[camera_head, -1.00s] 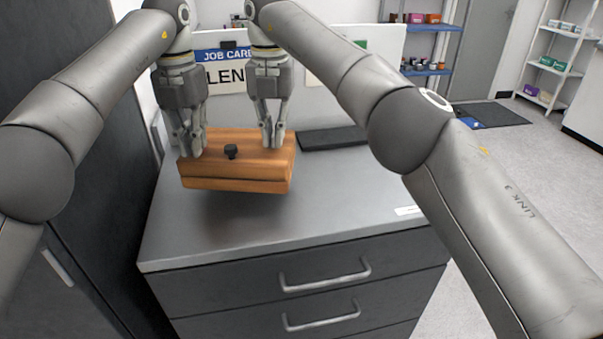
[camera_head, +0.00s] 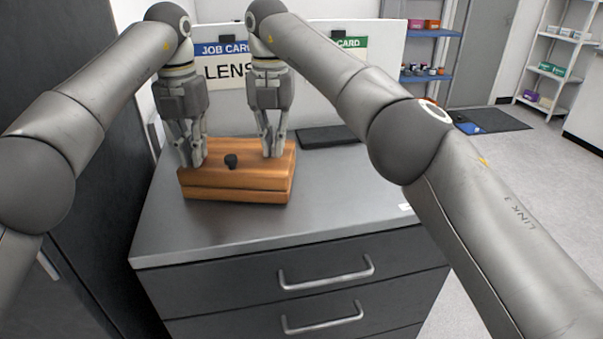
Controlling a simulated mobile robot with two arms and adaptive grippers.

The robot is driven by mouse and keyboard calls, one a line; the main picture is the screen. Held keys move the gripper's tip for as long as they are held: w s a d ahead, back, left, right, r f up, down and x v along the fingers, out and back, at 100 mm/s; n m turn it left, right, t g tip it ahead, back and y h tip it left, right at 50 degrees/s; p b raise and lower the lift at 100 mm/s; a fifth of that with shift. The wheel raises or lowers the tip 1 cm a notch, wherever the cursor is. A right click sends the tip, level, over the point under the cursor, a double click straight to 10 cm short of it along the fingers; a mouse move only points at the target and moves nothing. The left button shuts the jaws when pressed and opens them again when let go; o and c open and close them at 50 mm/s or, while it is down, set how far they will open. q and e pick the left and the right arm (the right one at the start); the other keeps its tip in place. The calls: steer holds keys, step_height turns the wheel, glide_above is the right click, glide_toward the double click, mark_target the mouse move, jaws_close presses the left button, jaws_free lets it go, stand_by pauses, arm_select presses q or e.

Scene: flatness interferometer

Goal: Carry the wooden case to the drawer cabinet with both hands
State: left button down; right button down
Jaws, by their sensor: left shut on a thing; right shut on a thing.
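The wooden case (camera_head: 240,190) is orange-brown with a dark knob on its lid. It is at the rear left part of the drawer cabinet's grey top (camera_head: 230,234), level, its base at or very near the surface. My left gripper (camera_head: 194,160) is shut on the case at its left side. My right gripper (camera_head: 270,152) is shut on the case towards its right side. The fingertips' exact contact with the case is partly hidden. The cabinet's front shows drawers with bar handles (camera_head: 325,275).
A dark flat pad (camera_head: 330,136) lies at the back of the cabinet top. A white panel with job card signs (camera_head: 226,70) stands behind. A dark tall cabinet (camera_head: 100,200) is close on the left.

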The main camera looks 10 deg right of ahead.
arm_select(q)
steer(key=shift+a+f, duration=0.25)
arm_select(e)
steer(key=shift+d+f, duration=0.2)
steer(key=shift+f, duration=0.05)
arm_select(q)
steer(key=c, duration=1.9)
jaws_free()
arm_select(e)
steer(key=c, duration=1.9)
jaws_free()
arm_select(q)
steer(key=o, duration=0.4)
steer(key=shift+s+d+r, duration=0.1)
steer(key=shift+c, duration=0.2)
arm_select(e)
steer(key=o, duration=0.4)
steer(key=shift+s, duration=0.1)
steer(key=shift+c, duration=0.2)
steer(key=shift+a, duration=0.15)
arm_select(q)
steer(key=shift+d, duration=0.1)
arm_select(e)
steer(key=shift+r, duration=0.1)
